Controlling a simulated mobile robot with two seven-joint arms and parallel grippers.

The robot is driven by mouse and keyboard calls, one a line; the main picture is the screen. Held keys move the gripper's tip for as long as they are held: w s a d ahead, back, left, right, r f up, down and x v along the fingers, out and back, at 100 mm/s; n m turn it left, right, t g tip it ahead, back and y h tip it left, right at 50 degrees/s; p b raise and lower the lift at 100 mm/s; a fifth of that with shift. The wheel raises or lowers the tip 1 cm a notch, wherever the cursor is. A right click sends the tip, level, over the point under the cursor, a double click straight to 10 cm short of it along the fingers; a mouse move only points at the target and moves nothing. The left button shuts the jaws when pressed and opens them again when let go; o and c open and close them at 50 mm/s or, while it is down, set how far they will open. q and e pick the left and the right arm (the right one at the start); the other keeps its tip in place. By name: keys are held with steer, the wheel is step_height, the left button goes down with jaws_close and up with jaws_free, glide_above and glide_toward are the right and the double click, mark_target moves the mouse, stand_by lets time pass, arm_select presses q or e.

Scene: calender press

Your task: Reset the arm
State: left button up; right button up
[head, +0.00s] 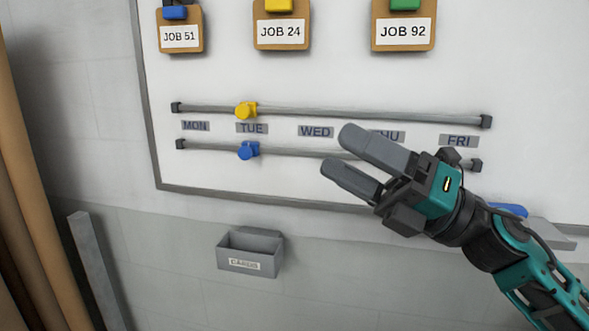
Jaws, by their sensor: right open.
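My right gripper (345,155) comes in from the lower right, in front of the whiteboard. Its two grey fingers are apart, with nothing between them, and point to the upper left. It covers part of the lower rail and part of the THU label. A yellow slider (246,111) sits on the upper rail (350,115) above TUE. A blue slider (248,150) sits on the lower rail (300,151) below TUE. Both are left of the gripper and apart from it. My left gripper is not in view.
The whiteboard (520,60) carries job cards JOB 51 (180,37), JOB 24 (280,32) and JOB 92 (403,32) along the top. A grey labelled bin (250,253) is on the wall below. A ledge (553,235) with a blue object (509,210) is behind my right arm. A brown curtain (30,200) hangs at left.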

steer(key=w+d+f+m+t+h, duration=0.2)
steer(key=d+f+m+t+h, duration=0.45)
steer(key=m, duration=0.75)
steer(key=w+d+f+m+t+h, duration=0.3)
steer(key=f+m+t+h, duration=0.45)
steer(key=m+h, duration=0.55)
steer(key=s+d+f+m+g+h, duration=0.1)
steer(key=s+d+f+m+g, duration=0.1)
steer(key=s+f+m+g, duration=0.6)
steer(key=s+d+f+m+g+h, duration=0.1)
steer(key=s+d+f+g+h, duration=0.15)
steer(key=f, duration=0.95)
steer(key=s+f+m+g+y, duration=0.1)
steer(key=s+f+m+g, duration=0.2)
steer(key=s, duration=0.4)
steer(key=s+f+g, duration=0.3)
steer(key=s+f, duration=0.2)
steer(key=s, duration=0.3)
steer(key=w+a+f+t+y, duration=0.1)
steer(key=w+a+f+t, duration=0.2)
steer(key=w+f+t, duration=0.4)
steer(key=shift+w+f+n+y, duration=0.3)
steer(key=shift+f+y, duration=0.1)
steer(key=shift+f, duration=0.15)
